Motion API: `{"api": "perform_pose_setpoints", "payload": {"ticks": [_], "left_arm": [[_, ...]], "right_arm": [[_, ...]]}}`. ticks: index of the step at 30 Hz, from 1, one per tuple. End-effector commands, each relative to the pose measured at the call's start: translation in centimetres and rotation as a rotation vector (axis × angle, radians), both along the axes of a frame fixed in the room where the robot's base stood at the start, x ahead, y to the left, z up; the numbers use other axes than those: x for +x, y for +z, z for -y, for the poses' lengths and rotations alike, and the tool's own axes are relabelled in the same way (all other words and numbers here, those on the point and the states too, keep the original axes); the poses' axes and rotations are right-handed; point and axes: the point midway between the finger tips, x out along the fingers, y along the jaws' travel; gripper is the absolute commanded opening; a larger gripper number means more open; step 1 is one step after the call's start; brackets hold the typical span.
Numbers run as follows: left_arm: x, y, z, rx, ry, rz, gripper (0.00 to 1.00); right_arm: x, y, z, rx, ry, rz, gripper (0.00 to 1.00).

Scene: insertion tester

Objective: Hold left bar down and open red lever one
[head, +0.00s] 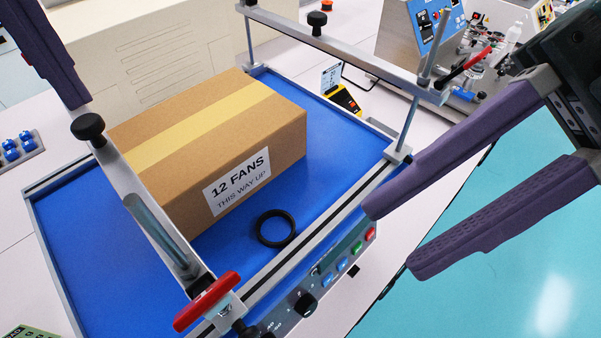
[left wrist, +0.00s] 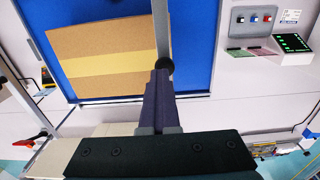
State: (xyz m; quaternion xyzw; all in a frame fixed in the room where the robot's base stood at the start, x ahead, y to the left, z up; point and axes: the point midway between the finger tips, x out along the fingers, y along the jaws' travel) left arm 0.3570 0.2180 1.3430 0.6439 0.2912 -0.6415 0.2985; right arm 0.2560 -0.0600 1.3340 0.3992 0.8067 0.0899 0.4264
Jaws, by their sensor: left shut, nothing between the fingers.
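The left bar (head: 135,190) is a grey metal bar across the blue tray, left of the cardboard box. It has a black knob (head: 88,127) and a red lever (head: 207,301) at its near end. A second red-handled lever (head: 478,58) is at the right end of the far bar (head: 350,50). My left gripper (head: 75,98) is shut and empty, its purple fingertips at the left bar's far part beside the knob. In the left wrist view the fingers (left wrist: 160,75) point at the bar; contact is unclear. My right gripper (head: 393,236) is open and empty, right of the tray.
A cardboard box (head: 280,133) labelled "12 FANS" fills much of the blue tray (head: 110,255). A black ring (head: 275,228) lies in front of it. A control panel with coloured buttons (head: 356,248) runs along the near right edge. A yellow device (head: 346,98) stands behind the tray.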

Motion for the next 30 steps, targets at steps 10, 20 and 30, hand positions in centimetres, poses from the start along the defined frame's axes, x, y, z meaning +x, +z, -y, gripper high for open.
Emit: {"api": "perform_pose_setpoints", "payload": {"ticks": [10,20,30], "left_arm": [[-0.12,0.57,-0.17,0.006,0.003,-0.007,0.0],[-0.15,0.44,-0.21,0.007,0.004,-0.008,0.26],[-0.13,0.52,-0.21,0.007,0.004,-0.008,0.32]], "right_arm": [[0.01,0.46,0.0,0.0,0.0,0.0,0.38],[0.02,0.42,-0.01,0.0,0.0,0.0,0.38],[0.01,0.28,-0.01,0.0,0.0,0.0,0.38]]}}
